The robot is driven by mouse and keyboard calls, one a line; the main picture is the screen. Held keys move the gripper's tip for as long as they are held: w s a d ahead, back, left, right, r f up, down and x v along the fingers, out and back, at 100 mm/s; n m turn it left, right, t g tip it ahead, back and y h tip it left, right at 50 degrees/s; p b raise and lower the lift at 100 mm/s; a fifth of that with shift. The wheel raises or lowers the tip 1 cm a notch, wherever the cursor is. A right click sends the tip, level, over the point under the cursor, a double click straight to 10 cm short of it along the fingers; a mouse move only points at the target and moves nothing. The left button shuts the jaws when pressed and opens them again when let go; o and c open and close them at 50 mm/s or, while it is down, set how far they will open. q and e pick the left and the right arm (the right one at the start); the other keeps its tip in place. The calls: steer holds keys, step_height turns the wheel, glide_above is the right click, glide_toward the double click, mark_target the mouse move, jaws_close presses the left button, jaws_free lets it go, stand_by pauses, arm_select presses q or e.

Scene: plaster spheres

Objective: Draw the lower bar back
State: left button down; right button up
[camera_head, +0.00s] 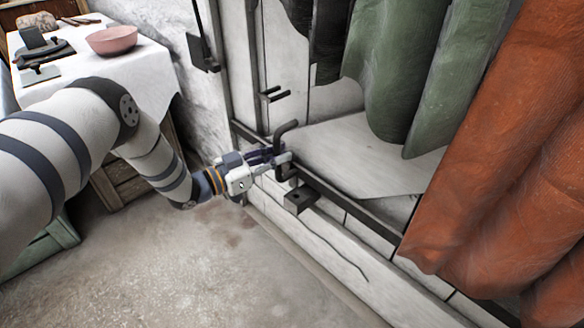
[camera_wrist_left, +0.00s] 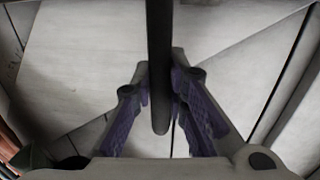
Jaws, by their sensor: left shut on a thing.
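The lower bar shows as a dark bent metal handle (camera_head: 286,131) low on the front of a pale, dark-framed enclosure. A dark block (camera_head: 300,199) sits just below and right of it on the low sill. My left gripper (camera_head: 281,160) reaches in from the left and is shut on this handle. In the left wrist view the dark bar (camera_wrist_left: 160,50) runs down between the two purple-lined fingers of the left gripper (camera_wrist_left: 158,92). The fingers hide part of the handle. My right gripper is not in view.
Green cloth (camera_head: 400,70) and orange cloth (camera_head: 490,150) hang at the right. Dark prongs (camera_head: 273,94) stick out above the handle. A white-covered table (camera_head: 140,65) with a pink bowl (camera_head: 111,40) stands at the upper left. The floor (camera_head: 200,275) in front is clear.

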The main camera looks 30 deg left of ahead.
arm_select(q)
steer(key=shift+w+a, duration=0.15)
steer(key=shift+a, duration=0.5)
steer(key=c, duration=1.6)
jaws_free()
steer(key=shift+a, duration=0.15)
steer(key=shift+o, duration=0.2)
steer(key=v, duration=1.2)
steer(key=shift+f, duration=0.1)
